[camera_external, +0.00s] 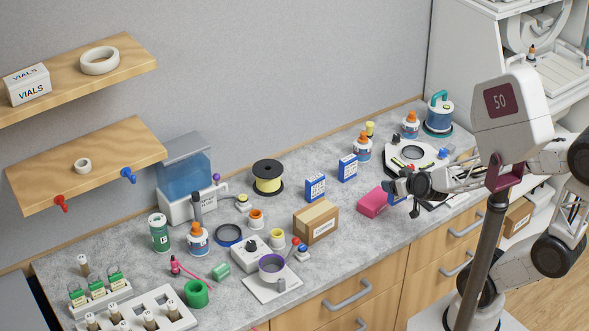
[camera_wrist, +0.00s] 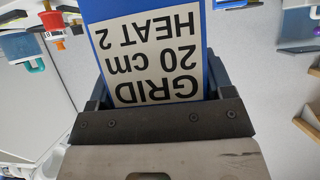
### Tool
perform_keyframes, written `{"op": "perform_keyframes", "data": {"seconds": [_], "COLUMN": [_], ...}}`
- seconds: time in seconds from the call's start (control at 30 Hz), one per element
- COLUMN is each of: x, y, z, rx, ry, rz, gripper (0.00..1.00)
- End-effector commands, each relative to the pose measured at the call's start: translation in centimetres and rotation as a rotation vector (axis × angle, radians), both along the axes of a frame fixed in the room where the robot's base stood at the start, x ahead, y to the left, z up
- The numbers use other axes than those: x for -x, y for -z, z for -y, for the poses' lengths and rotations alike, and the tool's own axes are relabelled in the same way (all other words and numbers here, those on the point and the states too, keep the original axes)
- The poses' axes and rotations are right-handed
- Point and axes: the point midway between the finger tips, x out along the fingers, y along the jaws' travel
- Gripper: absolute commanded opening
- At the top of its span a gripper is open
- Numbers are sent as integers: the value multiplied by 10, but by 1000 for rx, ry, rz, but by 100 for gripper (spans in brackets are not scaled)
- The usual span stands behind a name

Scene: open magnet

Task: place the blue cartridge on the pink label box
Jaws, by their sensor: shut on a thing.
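A blue cartridge with a white label reading "GRID 20 cm HEAT 2" (camera_wrist: 150,50) fills the middle of the wrist view, between the dark fingers of my gripper (camera_wrist: 155,88). In the external view my gripper (camera_external: 402,188) is at the right part of the counter, and a bit of blue cartridge (camera_external: 397,199) shows under it. The pink box (camera_external: 372,203) lies on the counter just left of my gripper. Its label is not readable, and it does not show clearly in the wrist view.
Two blue boxes with white labels (camera_external: 315,188) (camera_external: 348,168) stand left of the pink box. A cardboard box (camera_external: 316,222) is nearer the front. Orange-capped bottles (camera_external: 362,147) and a white hexagonal plate (camera_external: 413,155) stand behind. A strip of counter in front of the pink box is clear.

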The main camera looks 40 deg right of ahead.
Motion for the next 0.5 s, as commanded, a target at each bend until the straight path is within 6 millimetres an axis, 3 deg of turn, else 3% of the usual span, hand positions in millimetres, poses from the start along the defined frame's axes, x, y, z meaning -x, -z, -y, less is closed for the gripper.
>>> {"op": "perform_keyframes", "data": {"seconds": [0.5], "x": [-77], "y": [8], "z": [-8], "rx": [0], "ry": [1], "rz": [-2], "gripper": [49]}}
